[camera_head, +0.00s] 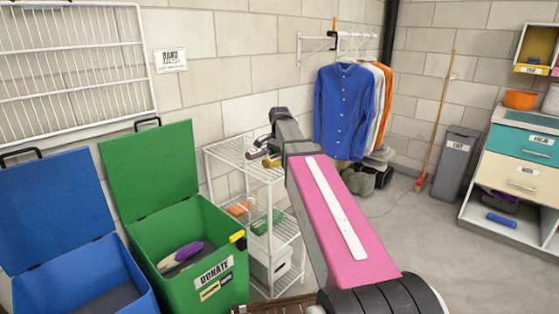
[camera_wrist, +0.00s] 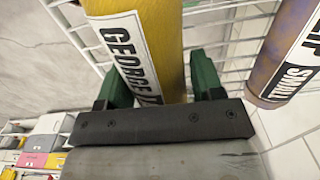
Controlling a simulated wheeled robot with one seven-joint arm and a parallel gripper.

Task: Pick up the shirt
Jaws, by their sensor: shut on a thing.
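A yellow rolled bundle (camera_wrist: 165,35) with a white label reading "GEORGE J" lies between the two green fingers of my gripper (camera_wrist: 161,78) in the wrist view. It looks like rolled cloth, perhaps a shirt. My gripper is shut on it. In the head view my gripper (camera_head: 268,150) is at the top of the white wire rack, with the yellow bundle (camera_head: 271,161) at its tip. A second, brownish roll (camera_wrist: 283,55) labelled "SMALL" lies to the right, apart from the fingers. A blue shirt (camera_head: 343,105) hangs on a rail behind, away from my gripper.
The white wire rack (camera_head: 289,229) holds a few items on lower shelves. An open green DONATE bin (camera_head: 190,290) and an open blue bin (camera_head: 135,285) stand to the left. A grey bin (camera_head: 456,158), broom (camera_head: 436,125) and drawer unit (camera_head: 522,180) are at right. Floor between is clear.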

